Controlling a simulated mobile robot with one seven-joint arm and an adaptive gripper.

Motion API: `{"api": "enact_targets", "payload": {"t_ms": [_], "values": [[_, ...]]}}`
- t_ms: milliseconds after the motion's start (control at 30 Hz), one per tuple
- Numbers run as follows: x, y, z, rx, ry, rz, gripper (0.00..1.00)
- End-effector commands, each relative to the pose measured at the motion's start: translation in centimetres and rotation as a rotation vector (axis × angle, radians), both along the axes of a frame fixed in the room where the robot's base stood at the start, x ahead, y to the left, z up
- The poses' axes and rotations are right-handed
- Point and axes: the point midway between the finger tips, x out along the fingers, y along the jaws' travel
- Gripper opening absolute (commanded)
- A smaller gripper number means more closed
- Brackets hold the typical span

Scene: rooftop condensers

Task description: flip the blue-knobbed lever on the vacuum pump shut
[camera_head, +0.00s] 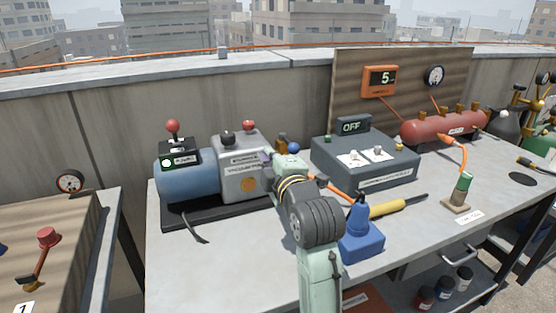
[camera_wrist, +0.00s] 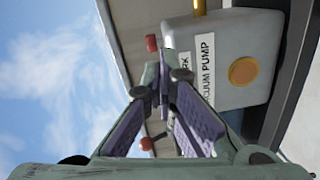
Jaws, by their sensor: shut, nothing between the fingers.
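The vacuum pump (camera_head: 240,183) is a pale grey block joined to a blue motor cylinder (camera_head: 188,183) on a black base. Its label and orange disc also show in the wrist view, where the pump (camera_wrist: 235,50) appears sideways. The blue knob (camera_head: 293,147) shows just right of the pump, beside a brass fitting (camera_head: 281,142). Its lever arm is hidden behind my gripper. My gripper (camera_head: 266,158) is shut and empty, in front of the pump's right side and just left of the blue knob. In the wrist view its fingertips (camera_wrist: 163,75) meet before the pump's label. I cannot make out the blue knob there.
A red-knobbed lever (camera_head: 172,126) stands on the motor's switch box. Black and red knobs top the pump. The bench front (camera_head: 235,255) is clear.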

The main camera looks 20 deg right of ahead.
Motion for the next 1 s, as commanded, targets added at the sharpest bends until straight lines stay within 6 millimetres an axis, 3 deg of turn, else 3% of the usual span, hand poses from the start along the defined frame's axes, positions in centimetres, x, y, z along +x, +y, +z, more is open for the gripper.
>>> {"api": "enact_targets", "payload": {"t_ms": [67, 200, 367, 1000], "values": [[1.7, 0.1, 0.1, 0.001, 0.004, 0.002, 0.0], [2.0, -2.3, -0.4, 0.002, 0.002, -0.005, 0.0], [2.3, -3.5, -0.7, 0.0, 0.001, -0.003, 0.0], [2.9, -4.2, -1.0, -0.002, -0.001, 0.026, 0.0]]}}
